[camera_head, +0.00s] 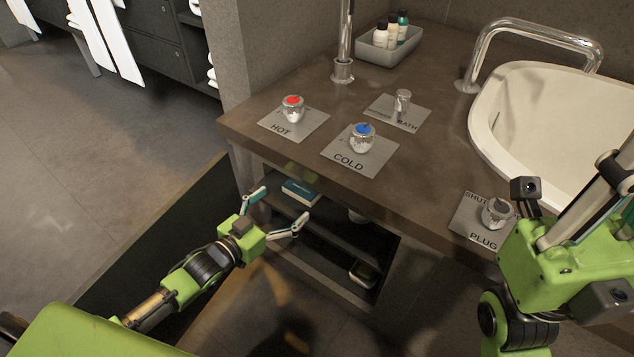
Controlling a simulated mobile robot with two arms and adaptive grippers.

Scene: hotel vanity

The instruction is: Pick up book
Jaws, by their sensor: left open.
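A small teal book (301,191) with a pale edge lies flat on the upper shelf (335,232) under the vanity counter. My left gripper (283,205) is open, its two fingers spread towards the shelf opening. In this view the book shows between and just beyond the fingertips. Nothing is between the fingers, and I cannot tell how far short of the book they are in depth. My right arm shows at the right edge, but its fingers are not visible.
The counter (420,175) overhangs the shelf. On it are red-topped (293,108) and blue-topped (362,137) knobs, a plug knob (496,212), a sink (550,120) and a bottle tray (385,52).

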